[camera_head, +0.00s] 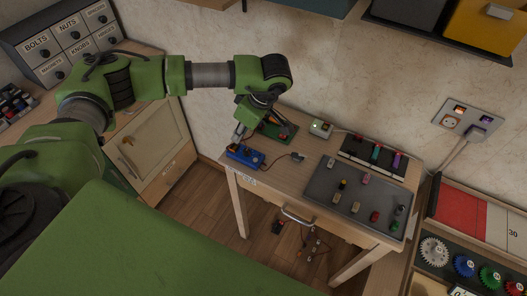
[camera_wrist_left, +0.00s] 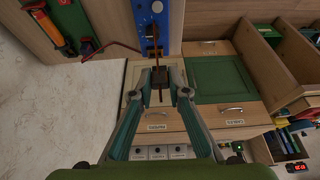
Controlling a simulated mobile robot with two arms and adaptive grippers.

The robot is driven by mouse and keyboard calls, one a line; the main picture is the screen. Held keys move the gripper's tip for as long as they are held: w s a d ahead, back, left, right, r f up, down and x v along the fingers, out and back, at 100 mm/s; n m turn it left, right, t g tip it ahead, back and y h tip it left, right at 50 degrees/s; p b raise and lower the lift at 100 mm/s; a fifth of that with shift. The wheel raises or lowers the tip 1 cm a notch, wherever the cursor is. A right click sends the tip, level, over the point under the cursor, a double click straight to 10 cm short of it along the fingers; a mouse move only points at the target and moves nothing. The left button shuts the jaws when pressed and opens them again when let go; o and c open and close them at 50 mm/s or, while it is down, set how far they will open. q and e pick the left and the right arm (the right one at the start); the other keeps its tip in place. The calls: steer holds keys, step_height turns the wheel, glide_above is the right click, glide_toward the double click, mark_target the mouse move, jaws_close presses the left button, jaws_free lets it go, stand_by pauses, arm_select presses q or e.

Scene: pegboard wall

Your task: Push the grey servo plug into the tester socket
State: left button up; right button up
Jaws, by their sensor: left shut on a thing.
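My left gripper (camera_head: 238,141) is just above the left end of the blue tester (camera_head: 246,157), at the desk's left edge. In the left wrist view its fingertips (camera_wrist_left: 160,84) are closed on a small block, the servo plug (camera_wrist_left: 159,76), which looks dark in shade. A dark lead runs up from the plug. The blue tester (camera_wrist_left: 151,14) shows beyond the fingertips at the top of the wrist view. The socket opening cannot be made out, and I cannot tell whether the plug touches the tester. My right gripper is not in view.
A green board (camera_head: 279,131) lies right behind the tester. A red wire runs from the tester to a small dark part (camera_head: 298,157). A white box (camera_head: 320,128) and a grey mat (camera_head: 325,187) with several small parts are to the right.

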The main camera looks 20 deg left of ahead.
mark_target(232, 146)
arm_select(q)
steer(key=shift+w+a+b+x, duration=0.15)
steer(key=shift+b+x, duration=0.4)
steer(key=shift+x, duration=0.5)
steer(key=shift+w+a+b+x, duration=0.15)
steer(key=shift+b+x, duration=0.4)
steer(key=shift+x, duration=0.55)
steer(key=shift+w+b+x, duration=0.15)
steer(key=shift+b+x, duration=0.4)
steer(key=shift+x, duration=0.5)
steer(key=shift+r, duration=0.15)
steer(key=shift+f+b, duration=0.7)
steer(key=shift+b, duration=0.1)
steer(key=o, duration=0.8)
steer(key=shift+r, duration=0.1)
